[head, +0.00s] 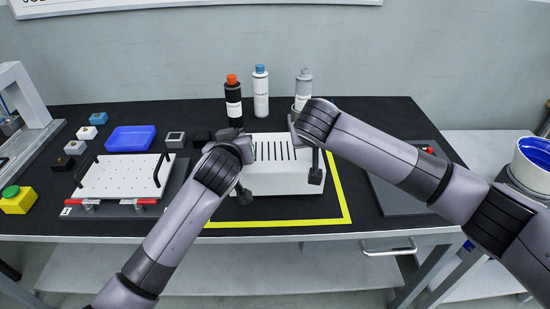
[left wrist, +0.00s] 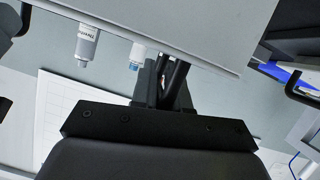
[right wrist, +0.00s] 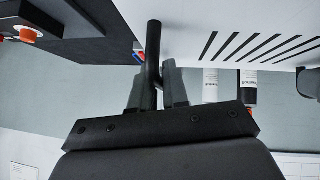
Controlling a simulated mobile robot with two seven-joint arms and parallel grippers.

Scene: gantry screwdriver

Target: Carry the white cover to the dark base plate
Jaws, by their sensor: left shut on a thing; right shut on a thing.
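The white cover (head: 285,178), a box with dark slots on top, is within the yellow outline at the middle of the table. I cannot tell whether it touches the table. My left gripper (head: 242,193) is shut on a black handle at its left end, and the left wrist view shows the fingers around the bar (left wrist: 172,85). My right gripper (head: 315,170) is shut on the right-end handle, and the bar also shows in the right wrist view (right wrist: 153,55). A dark base plate (head: 400,200) lies on the right, partly hidden by my right arm.
Three bottles (head: 261,95) stand behind the cover. A white perforated plate (head: 122,177) with black handles is on the left. A blue tray (head: 131,138), small blocks and a yellow button box (head: 18,201) are also left. A blue-topped container (head: 533,160) stands far right.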

